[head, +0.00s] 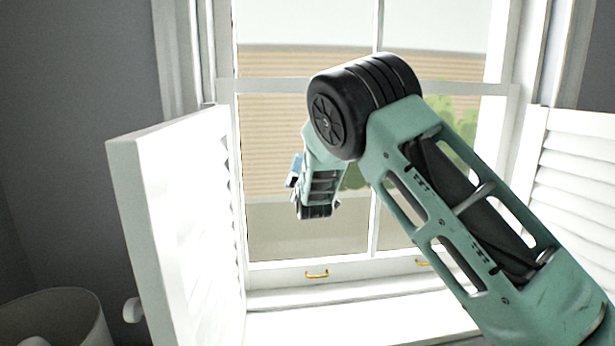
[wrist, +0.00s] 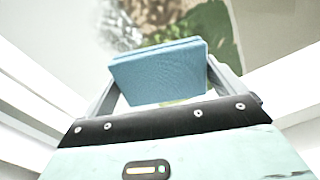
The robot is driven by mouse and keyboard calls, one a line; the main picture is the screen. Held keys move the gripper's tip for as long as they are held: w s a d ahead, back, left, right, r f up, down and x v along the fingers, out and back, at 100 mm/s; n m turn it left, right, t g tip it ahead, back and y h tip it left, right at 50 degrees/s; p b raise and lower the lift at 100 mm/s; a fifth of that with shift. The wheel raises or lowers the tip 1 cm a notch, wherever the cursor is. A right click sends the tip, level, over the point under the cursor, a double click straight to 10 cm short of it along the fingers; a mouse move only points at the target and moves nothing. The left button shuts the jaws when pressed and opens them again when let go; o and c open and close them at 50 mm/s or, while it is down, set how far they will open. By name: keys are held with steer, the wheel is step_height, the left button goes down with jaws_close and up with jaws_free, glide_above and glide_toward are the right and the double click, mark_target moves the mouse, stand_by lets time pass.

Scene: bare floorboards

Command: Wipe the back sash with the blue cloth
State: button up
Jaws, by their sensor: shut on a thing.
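My gripper (wrist: 165,72) is shut on the blue cloth (wrist: 158,80), a thick folded pad held between its two fingers in the wrist view. In the head view my arm reaches to the window, and a small bit of blue cloth (head: 295,166) shows at its far end; the fingers are mostly hidden there. The window has an upper sash (head: 300,66) and a lower sash (head: 268,266) with two brass pulls; which one is the back sash I cannot tell for sure. Whether the cloth touches the glass is not clear.
A white louvred shutter (head: 165,210) stands swung open on the left, near my arm. Another shutter (head: 580,180) is on the right. A white sill (head: 340,318) lies below the window. A pale round bin (head: 60,315) is at lower left.

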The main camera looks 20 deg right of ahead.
steer(key=shift+s+d+b, duration=1.7)
steer(key=shift+d+b, duration=1.9)
steer(key=shift+d, duration=2.45)
steer(key=w+a+f+b, duration=0.2)
steer(key=a+b, duration=0.1)
steer(key=a, duration=0.4)
steer(key=shift+a+f, duration=0.15)
steer(key=w+a+p, duration=0.1)
steer(key=w+a, duration=0.1)
steer(key=a, duration=0.4)
steer(key=shift+a+p, duration=0.3)
steer(key=shift+a, duration=0.1)
steer(key=shift+d, duration=0.1)
steer(key=s+d+b, duration=0.3)
steer(key=d+b, duration=0.2)
steer(key=d, duration=0.5)
steer(key=shift+d, duration=0.4)
